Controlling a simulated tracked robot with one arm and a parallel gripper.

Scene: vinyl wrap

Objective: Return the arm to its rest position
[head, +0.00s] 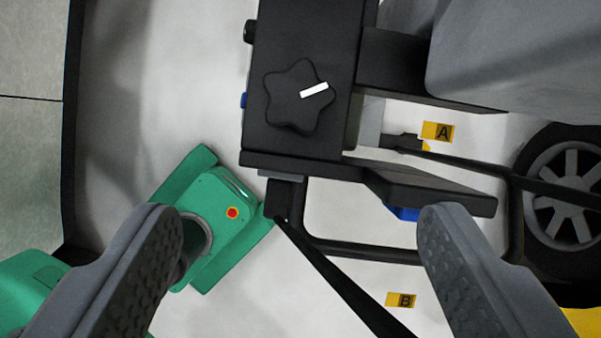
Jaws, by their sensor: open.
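My gripper (300,218) is open, its two grey textured fingers reaching in from the lower left and lower right corners. Nothing is held between the fingers. Below the gap between them are a black frame and a pale floor. The left finger overlaps a green device (215,225) that has a red button with a yellow rim and a grey ring. Whether the finger touches it, I cannot tell.
A black machine with a star-shaped knob (300,96) fills the upper middle. Yellow labels A (437,132) and B (400,300) lie right of centre. A black wheel (565,190) and a grey body (510,50) stand at right. Pale floor (160,90) is clear at upper left.

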